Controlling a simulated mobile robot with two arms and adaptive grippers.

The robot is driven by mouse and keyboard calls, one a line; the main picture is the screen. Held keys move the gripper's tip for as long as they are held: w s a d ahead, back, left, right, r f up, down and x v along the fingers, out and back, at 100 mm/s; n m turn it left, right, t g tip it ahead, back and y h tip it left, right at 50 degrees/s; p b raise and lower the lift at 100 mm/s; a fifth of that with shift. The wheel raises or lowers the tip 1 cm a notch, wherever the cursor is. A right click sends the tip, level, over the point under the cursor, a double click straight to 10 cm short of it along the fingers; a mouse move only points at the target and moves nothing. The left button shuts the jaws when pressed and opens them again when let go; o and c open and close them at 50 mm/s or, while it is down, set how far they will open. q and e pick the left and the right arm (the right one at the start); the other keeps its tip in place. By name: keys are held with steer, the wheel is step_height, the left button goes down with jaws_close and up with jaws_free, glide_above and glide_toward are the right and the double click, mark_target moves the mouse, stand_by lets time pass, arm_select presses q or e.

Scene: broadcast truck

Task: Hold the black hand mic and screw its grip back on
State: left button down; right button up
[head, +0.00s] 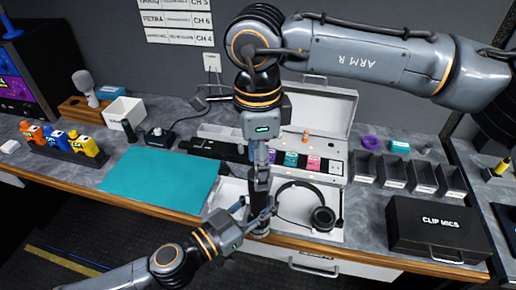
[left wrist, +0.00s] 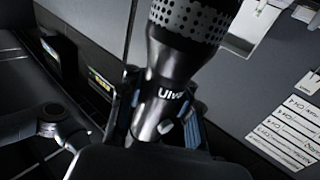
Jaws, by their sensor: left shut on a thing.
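The black hand mic (head: 260,186) stands roughly upright over the front of the counter, below my right gripper. My left gripper (head: 262,214) comes in from the lower left and is shut on the mic. In the left wrist view the mic (left wrist: 172,62) runs up between the fingers of my left gripper (left wrist: 163,122), with a dark perforated part above a dark collar and light lettering. My right gripper (head: 259,160) points straight down at the mic's upper end. Its fingertips overlap the mic, and I cannot tell whether they grip it. No separate grip piece can be made out.
A white open case (head: 335,232) with headphones (head: 322,217) lies just behind and right of the mic. A teal mat (head: 160,178) is clear at left. A grey microphone (head: 85,85) stands at far left.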

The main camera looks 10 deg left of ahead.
steer(key=shift+f, duration=2.3)
jaws_close()
steer(key=shift+o, duration=0.8)
jaws_free()
steer(key=shift+r, duration=0.1)
step_height(320, 180, up, 12)
